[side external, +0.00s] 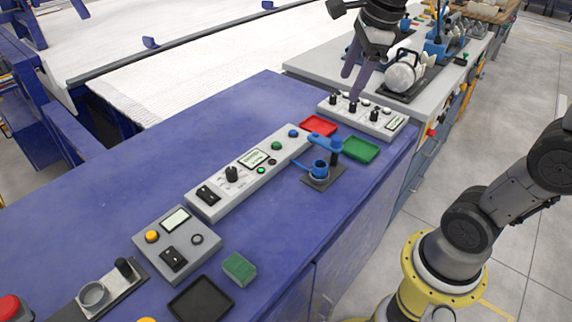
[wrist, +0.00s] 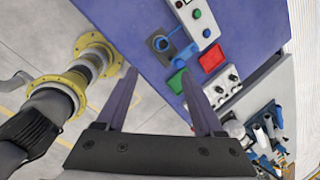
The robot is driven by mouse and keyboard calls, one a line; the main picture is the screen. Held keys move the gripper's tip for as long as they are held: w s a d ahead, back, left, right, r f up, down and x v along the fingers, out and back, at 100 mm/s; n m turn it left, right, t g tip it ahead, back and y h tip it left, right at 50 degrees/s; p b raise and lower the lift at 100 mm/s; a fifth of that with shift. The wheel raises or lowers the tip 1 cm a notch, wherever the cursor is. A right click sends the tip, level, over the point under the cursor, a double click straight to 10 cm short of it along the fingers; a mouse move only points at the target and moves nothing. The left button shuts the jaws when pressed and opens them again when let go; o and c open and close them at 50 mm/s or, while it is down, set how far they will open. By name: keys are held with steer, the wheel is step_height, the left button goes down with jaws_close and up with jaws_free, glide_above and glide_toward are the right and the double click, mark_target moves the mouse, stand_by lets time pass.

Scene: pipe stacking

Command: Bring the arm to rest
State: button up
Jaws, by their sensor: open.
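My gripper (side external: 357,83) hangs at the top of the side view, above the far end of the blue bench. Its two dark fingers point down and stand apart. The wrist view shows my gripper (wrist: 158,100) open, with nothing between the fingers. Below it the wrist view shows the bench edge, a green tray (wrist: 177,81) and the grey floor. From the side, the fingertips appear over the far control panel (side external: 362,114); I cannot tell the exact height.
A blue pipe fixture (side external: 321,168) stands on the blue bench (side external: 130,190) beside a red tray (side external: 318,125) and a green tray (side external: 360,149). Several control panels line the bench. A grey table (side external: 310,62) behind carries a white, rounded device (side external: 402,75).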

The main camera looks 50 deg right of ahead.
steer(key=s+a+f+n+t, duration=0.1)
steer(key=s+n, duration=0.5)
steer(key=n, duration=0.7)
steer(key=s+a+f+n+t, duration=0.1)
steer(key=s+a+f+n, duration=0.3)
steer(key=n, duration=0.9)
steer(key=s+f, duration=0.1)
steer(key=s, duration=0.2)
steer(key=shift+s+a+f+y, duration=0.2)
steer(key=shift+f+y, duration=0.1)
steer(key=shift+f, duration=0.1)
